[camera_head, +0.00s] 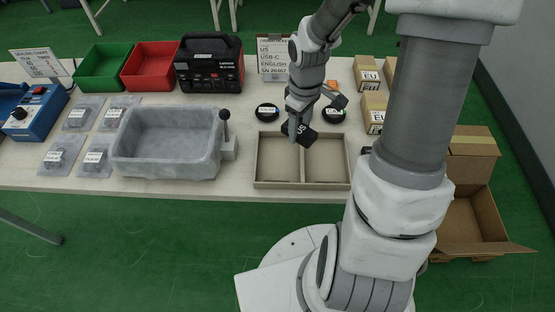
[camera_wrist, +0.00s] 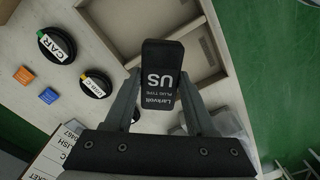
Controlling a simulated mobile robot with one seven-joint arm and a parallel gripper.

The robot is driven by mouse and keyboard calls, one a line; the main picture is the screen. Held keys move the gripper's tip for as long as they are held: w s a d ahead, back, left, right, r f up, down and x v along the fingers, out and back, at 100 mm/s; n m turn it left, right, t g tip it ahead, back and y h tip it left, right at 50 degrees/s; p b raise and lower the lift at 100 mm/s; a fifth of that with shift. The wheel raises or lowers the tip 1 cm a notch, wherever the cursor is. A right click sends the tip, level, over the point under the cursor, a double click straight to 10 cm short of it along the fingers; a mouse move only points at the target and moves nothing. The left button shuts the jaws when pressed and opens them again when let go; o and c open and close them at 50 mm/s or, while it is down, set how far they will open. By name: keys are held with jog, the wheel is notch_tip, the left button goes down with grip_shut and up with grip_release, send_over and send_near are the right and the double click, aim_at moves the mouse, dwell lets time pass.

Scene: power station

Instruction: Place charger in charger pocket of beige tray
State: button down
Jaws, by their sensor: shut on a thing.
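My gripper (camera_head: 297,115) is shut on a black charger (camera_head: 303,133) and holds it over the beige tray (camera_head: 275,185) near its back edge. In the wrist view the charger (camera_wrist: 160,75) sits between the two fingers of my gripper (camera_wrist: 159,88), with its white "US" plug type label facing the camera. The tray (camera_wrist: 228,35) has two compartments split by a divider (camera_head: 302,160); both look empty where visible. The charger is near the back end of the divider, and its exact height above the tray is hard to tell.
Black round items (camera_head: 267,112) (camera_head: 333,116) lie behind the tray. A grey bin (camera_head: 165,170) and a lever (camera_head: 226,135) stand left, small cartons (camera_head: 375,110) right. An open cardboard box (camera_head: 480,215) is at the far right. The table's front edge is close to the tray.

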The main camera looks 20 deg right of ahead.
jog(key=s+d+r+n, duration=0.1)
jog(key=s+d+n, duration=0.3)
jog(key=s+n, duration=0.2)
jog(key=n+b, duration=0.1)
jog(key=b, duration=0.4)
send_over(278, 161)
notch_tip(278, 161, down, 7)
jog(key=shift+r, duration=0.15)
jog(key=shift+f+b, duration=0.6)
jog(key=shift+f, duration=1.35)
jog(key=shift+f, duration=0.1)
jog(key=shift+c, duration=1.1)
grip_release()
